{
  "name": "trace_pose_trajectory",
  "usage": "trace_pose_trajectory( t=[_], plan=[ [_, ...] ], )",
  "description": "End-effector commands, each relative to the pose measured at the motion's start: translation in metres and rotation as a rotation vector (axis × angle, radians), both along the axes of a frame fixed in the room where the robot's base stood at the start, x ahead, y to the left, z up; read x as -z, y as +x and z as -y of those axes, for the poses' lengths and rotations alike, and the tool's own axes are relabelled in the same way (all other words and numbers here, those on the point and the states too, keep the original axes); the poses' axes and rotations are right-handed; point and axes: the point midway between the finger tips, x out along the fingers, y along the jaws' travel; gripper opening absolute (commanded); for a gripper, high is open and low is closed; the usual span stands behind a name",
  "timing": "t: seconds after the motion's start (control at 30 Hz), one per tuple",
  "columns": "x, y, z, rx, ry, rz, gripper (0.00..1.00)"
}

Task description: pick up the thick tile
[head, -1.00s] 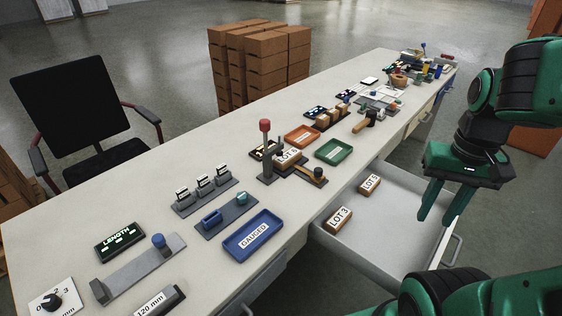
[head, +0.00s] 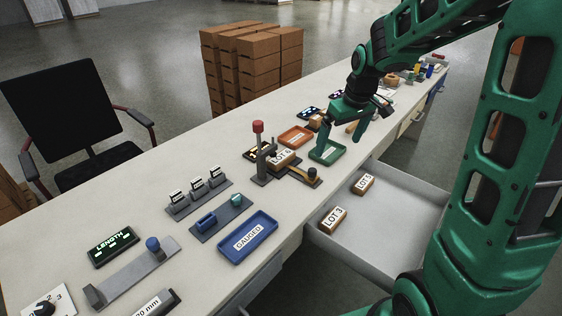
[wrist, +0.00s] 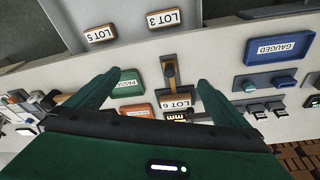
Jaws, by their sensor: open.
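Three wooden blocks carry lot labels, and I cannot tell surely which is the thick tile. LOT 3 (head: 333,219) and LOT 5 (head: 363,184) lie apart in the open drawer. LOT 6 (head: 283,158) sits at the stand with the red-topped post. My gripper (head: 342,142) is open and empty above the table near the green tray. In the wrist view my gripper (wrist: 154,82) has its fingers spread, with LOT 6 (wrist: 175,103) low between them; LOT 3 (wrist: 163,19) and LOT 5 (wrist: 99,34) are at the top.
The drawer (head: 398,209) stands open at the table's front edge. A green tray (head: 327,152), an orange tray (head: 296,136) and a blue GAUGED tray (head: 248,238) are on the table. The red-topped post (head: 259,150) stands upright. Boxes (head: 252,65) and a chair are behind.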

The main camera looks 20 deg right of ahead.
Motion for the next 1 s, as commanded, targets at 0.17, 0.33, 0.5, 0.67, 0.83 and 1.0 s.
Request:
trace_pose_trajectory(
  t=[0.17,0.33,0.5,0.67,0.83,1.0],
  plan=[
    [0.03,0.072,-0.044,-0.189,0.033,0.063,1.0],
    [0.05,0.112,-0.077,-0.305,0.063,0.114,1.0],
    [0.059,0.129,-0.093,-0.351,0.077,0.138,1.0],
    [0.078,0.136,-0.099,-0.358,0.08,0.139,1.0],
    [0.1,0.144,-0.104,-0.357,0.079,0.14,1.0],
    [0.11,0.148,-0.106,-0.357,0.078,0.142,1.0]
  ],
)
